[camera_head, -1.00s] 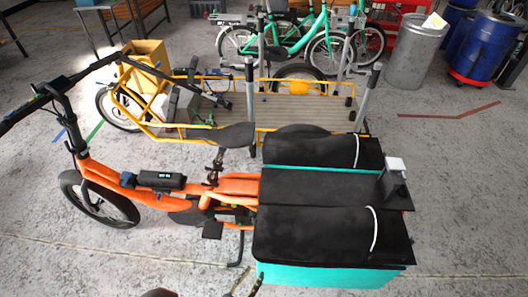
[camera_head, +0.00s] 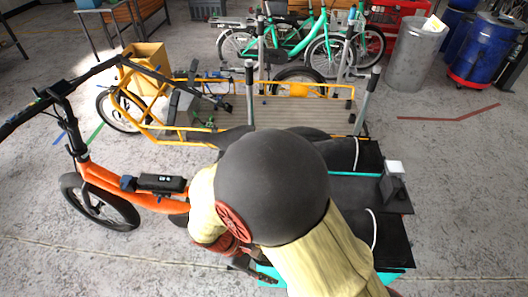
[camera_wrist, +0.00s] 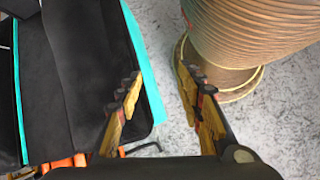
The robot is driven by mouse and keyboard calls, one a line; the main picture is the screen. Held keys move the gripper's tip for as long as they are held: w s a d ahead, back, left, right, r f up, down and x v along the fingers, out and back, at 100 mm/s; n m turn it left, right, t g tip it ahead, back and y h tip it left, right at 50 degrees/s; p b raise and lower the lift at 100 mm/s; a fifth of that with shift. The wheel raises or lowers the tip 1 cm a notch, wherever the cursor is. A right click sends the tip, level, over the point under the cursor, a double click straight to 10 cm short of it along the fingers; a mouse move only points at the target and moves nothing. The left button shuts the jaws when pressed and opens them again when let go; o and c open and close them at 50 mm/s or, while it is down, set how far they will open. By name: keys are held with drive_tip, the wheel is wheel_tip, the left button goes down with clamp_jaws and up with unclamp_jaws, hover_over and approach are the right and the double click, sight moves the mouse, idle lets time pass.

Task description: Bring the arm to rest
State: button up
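My gripper (camera_wrist: 158,75) shows in the wrist view with its two yellow and black fingers spread apart. Nothing is between them; bare concrete floor shows through the gap. The black-topped cargo box (camera_wrist: 75,75) with a teal side lies left of the fingers, apart from them. In the head view, my folded arm, with a large dark rounded joint, fills the lower middle in front of the orange cargo bike (camera_head: 100,174). It hides much of the bike's middle and cargo box; my gripper cannot be clearly made out there.
A small grey-black device (camera_head: 393,182) stands on the cargo box's right edge. A yellow-framed cargo bike (camera_head: 300,114) with a slatted bed stands behind. A metal bin (camera_head: 411,57) and a blue barrel (camera_head: 484,52) stand at back right. The floor at right is clear.

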drive_tip(key=d+r+m+t+y, duration=0.3)
drive_tip(key=d+r+m, duration=0.3)
drive_tip(key=r, duration=0.9)
drive_tip(key=s+d+r+m+t+y+p, duration=0.1)
drive_tip(key=d+r+m+t+y, duration=0.2)
drive_tip(key=d+r+m, duration=0.4)
drive_tip(key=d+r+y, duration=0.1)
drive_tip(key=d+r, duration=0.3)
drive_tip(key=r, duration=0.5)
drive_tip(key=shift+t+y, duration=0.3)
idle(1.9)
